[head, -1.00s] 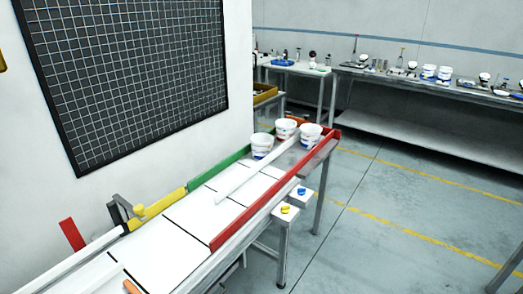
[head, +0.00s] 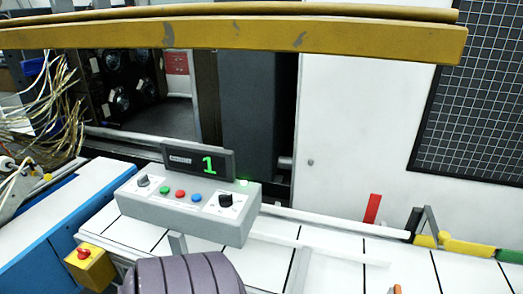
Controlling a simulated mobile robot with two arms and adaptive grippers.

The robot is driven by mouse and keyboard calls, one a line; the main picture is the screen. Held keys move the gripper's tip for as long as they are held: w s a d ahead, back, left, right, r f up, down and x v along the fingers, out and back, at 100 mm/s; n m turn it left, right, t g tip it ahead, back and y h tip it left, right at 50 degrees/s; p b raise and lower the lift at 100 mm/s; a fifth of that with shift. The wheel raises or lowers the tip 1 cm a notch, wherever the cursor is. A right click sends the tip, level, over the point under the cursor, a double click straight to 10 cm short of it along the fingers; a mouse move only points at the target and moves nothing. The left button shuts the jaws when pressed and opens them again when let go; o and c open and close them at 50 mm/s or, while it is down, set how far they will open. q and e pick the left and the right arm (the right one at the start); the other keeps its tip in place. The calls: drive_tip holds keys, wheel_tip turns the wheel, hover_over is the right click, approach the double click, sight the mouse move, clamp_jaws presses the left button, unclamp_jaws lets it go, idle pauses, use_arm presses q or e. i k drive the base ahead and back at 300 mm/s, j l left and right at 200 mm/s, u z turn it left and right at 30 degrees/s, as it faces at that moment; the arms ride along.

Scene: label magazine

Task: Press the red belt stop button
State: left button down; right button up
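A red mushroom-shaped button (head: 84,253) sits on top of a small yellow box (head: 95,271) at the lower left of the head view, beside the belt's near edge. A grey control box (head: 185,222) stands behind it to the right. No label I can read tells which red button is the belt stop. Neither of my grippers is in view.
A display (head: 199,162) on the control box shows a green 1. The white belt (head: 340,265) runs to the right. A yellow beam (head: 240,36) crosses the top of the view. Loose cables (head: 45,100) hang at the left, above a blue-sided table (head: 50,220).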

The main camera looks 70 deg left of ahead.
sight(180, 194)
drive_tip(key=u, duration=2.6)
